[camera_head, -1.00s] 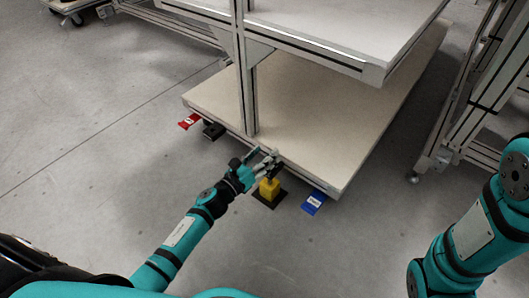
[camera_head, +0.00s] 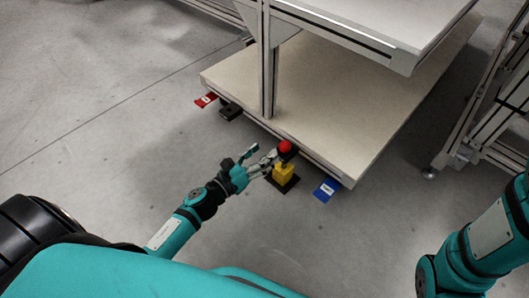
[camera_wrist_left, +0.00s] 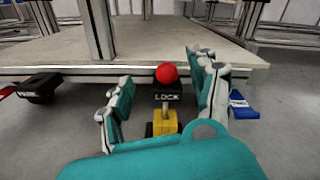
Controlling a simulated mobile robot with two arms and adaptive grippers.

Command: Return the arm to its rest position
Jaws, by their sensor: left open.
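My left gripper (camera_head: 256,162) is open beside a yellow pedal post (camera_head: 284,172) with a red ball on top (camera_head: 285,147), at the front edge of the cart's lower shelf (camera_head: 350,110).
A red tag (camera_head: 206,99) and a black pedal (camera_head: 230,111) are at the shelf's left corner. A blue tag (camera_head: 327,189) is right of the yellow post. Another metal frame (camera_head: 490,120) stands at the right. The grey floor in front is clear.

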